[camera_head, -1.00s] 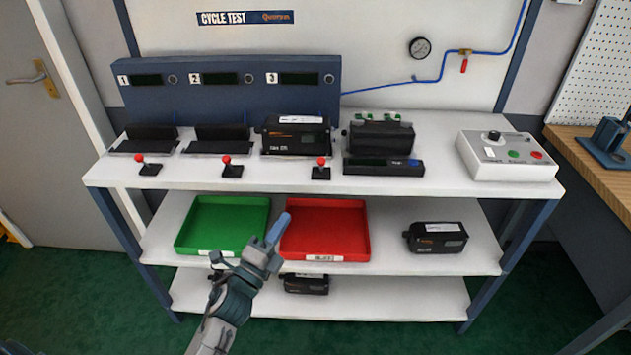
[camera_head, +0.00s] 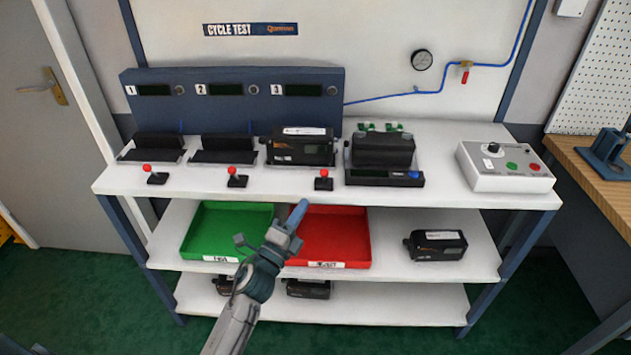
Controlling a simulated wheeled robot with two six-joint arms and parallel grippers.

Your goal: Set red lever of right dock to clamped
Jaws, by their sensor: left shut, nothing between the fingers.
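The red lever of the right dock (camera_head: 323,173) stands on a small black base at the shelf's front edge, below the number 3. Behind it the right dock holds a black valve positioner (camera_head: 301,146). The lever looks upright; whether it is clamped I cannot tell. My left gripper (camera_head: 300,212) is shut and empty, a blue fingertip pointing up. In the picture it lies just below and left of the lever, apart from it, in front of the red tray. My right gripper is not in view.
Two more red levers (camera_head: 237,172) (camera_head: 147,169) stand before the empty docks. A black device (camera_head: 383,160) and a grey control box (camera_head: 505,167) stand to the right. Below are a green tray (camera_head: 228,230), a red tray (camera_head: 335,238) and a black positioner (camera_head: 435,245).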

